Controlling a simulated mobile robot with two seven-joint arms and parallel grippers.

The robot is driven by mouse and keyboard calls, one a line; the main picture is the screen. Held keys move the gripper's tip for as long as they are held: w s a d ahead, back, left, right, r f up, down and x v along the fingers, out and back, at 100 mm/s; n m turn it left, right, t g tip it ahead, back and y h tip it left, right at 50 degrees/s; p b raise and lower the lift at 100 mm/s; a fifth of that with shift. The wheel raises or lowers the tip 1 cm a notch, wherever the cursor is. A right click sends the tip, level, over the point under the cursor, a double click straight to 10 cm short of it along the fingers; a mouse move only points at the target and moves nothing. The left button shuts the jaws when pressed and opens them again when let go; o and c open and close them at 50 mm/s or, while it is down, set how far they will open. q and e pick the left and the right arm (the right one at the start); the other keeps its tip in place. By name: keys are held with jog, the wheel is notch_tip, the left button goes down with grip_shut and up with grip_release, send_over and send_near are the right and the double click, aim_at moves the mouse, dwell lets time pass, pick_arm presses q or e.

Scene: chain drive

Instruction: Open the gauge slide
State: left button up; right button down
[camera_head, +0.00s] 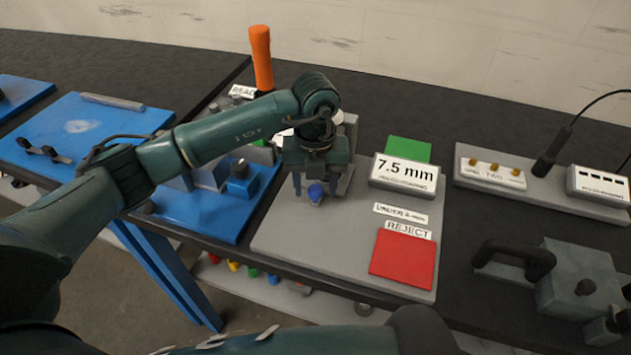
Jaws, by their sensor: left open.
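The gauge stands on a grey base plate (300,245) in the middle of the table. Its display (404,172) reads 7.5 mm. My left gripper (318,188) points down over the left back part of this plate and is open. My right gripper is not in view.
A green pad (408,149) lies behind the display and a red pad (403,258) marked REJECT in front. An orange handle (261,58) stands upright behind my left arm. Blue fixtures (207,212) lie left. A dark block with a handle (577,280) sits right.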

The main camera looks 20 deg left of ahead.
pick_arm(q)
jog(key=shift+f, duration=0.1)
grip_shut()
dwell(0.5)
